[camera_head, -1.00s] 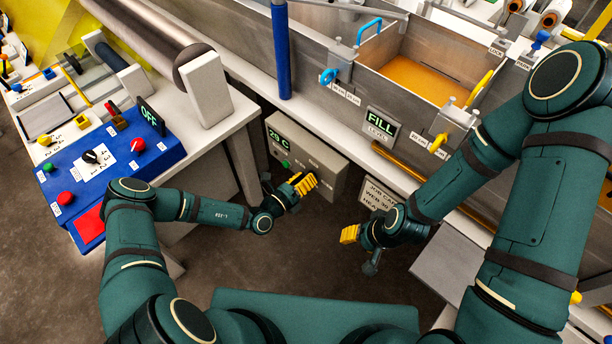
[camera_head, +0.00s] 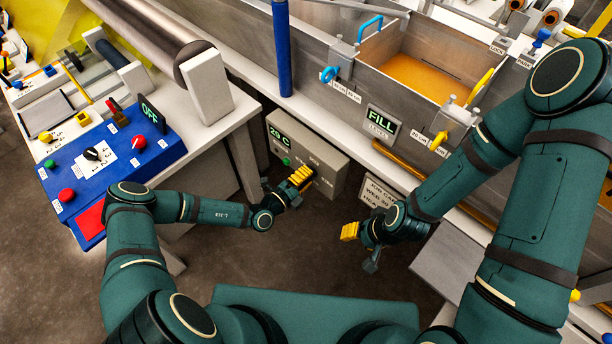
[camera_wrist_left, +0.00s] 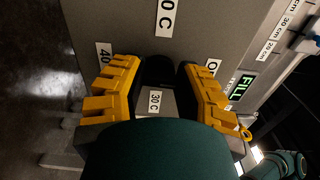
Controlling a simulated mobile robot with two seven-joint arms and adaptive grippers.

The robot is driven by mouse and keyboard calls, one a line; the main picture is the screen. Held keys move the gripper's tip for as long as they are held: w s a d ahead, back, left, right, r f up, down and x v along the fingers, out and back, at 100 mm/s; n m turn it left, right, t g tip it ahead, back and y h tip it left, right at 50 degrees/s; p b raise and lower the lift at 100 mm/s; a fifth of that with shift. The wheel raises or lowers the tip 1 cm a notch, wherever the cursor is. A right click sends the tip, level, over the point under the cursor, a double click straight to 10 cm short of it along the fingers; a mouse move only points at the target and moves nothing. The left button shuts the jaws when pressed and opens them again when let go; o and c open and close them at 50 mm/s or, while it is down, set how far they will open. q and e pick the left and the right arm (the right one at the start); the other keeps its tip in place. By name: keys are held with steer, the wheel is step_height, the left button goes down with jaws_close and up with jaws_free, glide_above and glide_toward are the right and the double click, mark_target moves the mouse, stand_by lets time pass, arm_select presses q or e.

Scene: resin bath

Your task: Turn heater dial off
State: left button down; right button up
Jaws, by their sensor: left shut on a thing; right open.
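The grey heater box (camera_head: 335,160) hangs under the bath's front edge, with a green 29 C display and a green button. My left gripper (camera_head: 301,177) is at its front face. In the left wrist view the yellow fingers (camera_wrist_left: 160,85) are closed around the dark heater dial (camera_wrist_left: 158,70), which is mostly hidden between them. Labels around it show 40 at left, a partly cut-off C label at top, and a partly covered label starting with O at right. A 30 C mark shows between the fingers. My right gripper (camera_head: 350,232) is open and empty, away from the box.
A blue control panel (camera_head: 115,160) with an OFF display stands at left. The resin bath (camera_head: 425,75) with its FILL display (camera_head: 382,121) is above. A job card (camera_head: 378,193) hangs to the right of the box. Open floor lies below the box.

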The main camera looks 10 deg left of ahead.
arm_select(q)
steer(key=shift+n, duration=0.3)
stand_by(0.4)
steer(key=c, duration=0.6)
jaws_free()
steer(key=shift+d, duration=0.1)
steer(key=v, duration=1.2)
